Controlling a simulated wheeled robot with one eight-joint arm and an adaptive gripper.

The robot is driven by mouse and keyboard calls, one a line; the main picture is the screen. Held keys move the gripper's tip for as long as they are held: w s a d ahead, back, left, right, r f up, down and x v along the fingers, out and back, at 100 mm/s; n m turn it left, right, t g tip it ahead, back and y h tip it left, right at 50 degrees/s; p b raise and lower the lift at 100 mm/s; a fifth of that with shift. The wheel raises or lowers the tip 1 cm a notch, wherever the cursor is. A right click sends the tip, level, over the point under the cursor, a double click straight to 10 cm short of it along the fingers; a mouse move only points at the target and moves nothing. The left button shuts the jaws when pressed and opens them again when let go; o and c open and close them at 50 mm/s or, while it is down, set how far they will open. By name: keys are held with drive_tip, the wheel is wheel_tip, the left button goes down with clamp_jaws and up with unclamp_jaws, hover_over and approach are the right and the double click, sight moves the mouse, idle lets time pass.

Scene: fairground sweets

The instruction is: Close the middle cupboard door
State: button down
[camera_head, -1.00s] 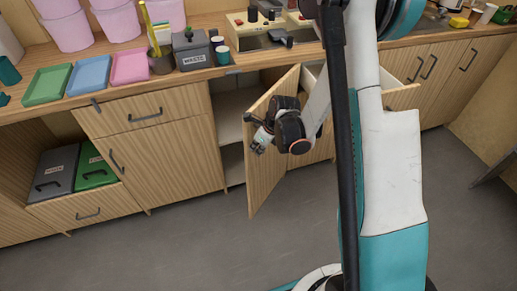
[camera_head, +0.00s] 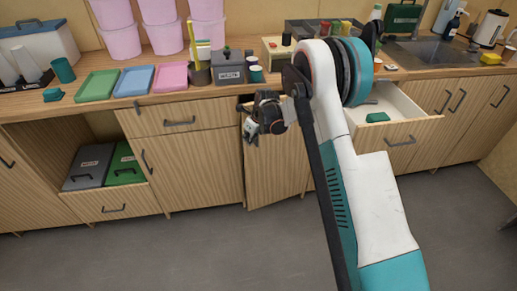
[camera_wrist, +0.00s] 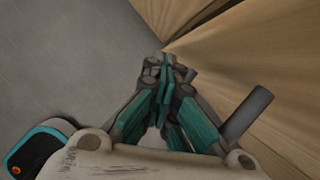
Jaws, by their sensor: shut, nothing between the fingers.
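The middle cupboard door (camera_head: 276,172) stands slightly ajar. Its free left edge is a little out from the cabinet front, and its right part is behind my arm. In the wrist view, wooden fronts (camera_wrist: 225,60) fill the right side, and a grey bar handle (camera_wrist: 246,115) is right of my fingers. My gripper (camera_head: 250,132) is shut and empty, at the upper left part of the door. In the wrist view, the closed fingertips (camera_wrist: 167,65) are close to a wooden edge; I cannot tell whether they touch it.
An open drawer (camera_head: 398,134) with a green item inside juts out right of my arm. A closed door (camera_head: 190,172) and drawer (camera_head: 180,121) are on the left. The grey floor (camera_head: 200,250) in front is clear.

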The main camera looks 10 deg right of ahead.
drive_tip(key=w, duration=0.3)
drive_tip(key=shift+w+a, duration=0.3)
drive_tip(key=shift+w, duration=0.05)
